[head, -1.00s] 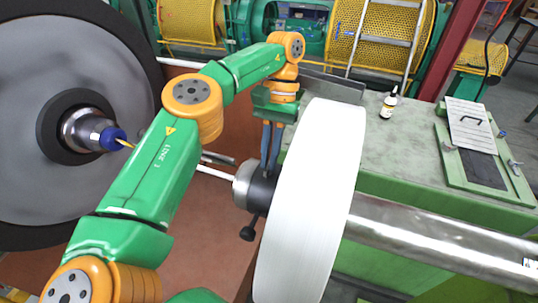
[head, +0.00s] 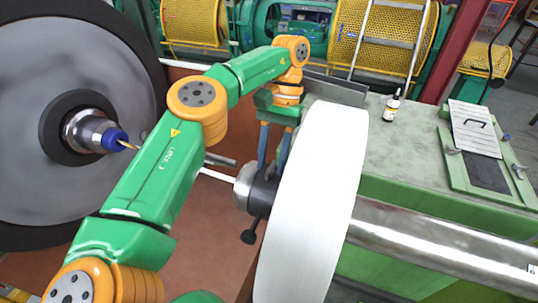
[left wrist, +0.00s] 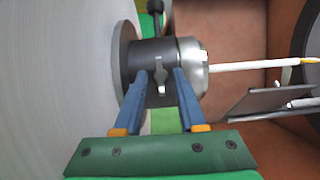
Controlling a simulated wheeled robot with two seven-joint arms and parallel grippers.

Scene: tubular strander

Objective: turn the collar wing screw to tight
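The collar (head: 260,192), a dark ring with a silver end, sits on the shaft against the white reel (head: 318,200). The collar also shows in the left wrist view (left wrist: 135,58). The small grey wing screw (left wrist: 161,82) stands on the collar in the left wrist view, its wing roughly in line with the fingers. My left gripper (head: 272,166) reaches down to the collar. In the left wrist view its blue fingers (left wrist: 161,72) are open, one on each side of the wing screw, with gaps showing. The wing screw cannot be made out in the head view. My right gripper is not in view.
A black knob (head: 249,237) sticks out below the collar. A thin white rod (head: 218,174) runs left from the collar. A large grey disc (head: 75,60) fills the left. A green bench (head: 400,150) with a small bottle (head: 391,105) stands right.

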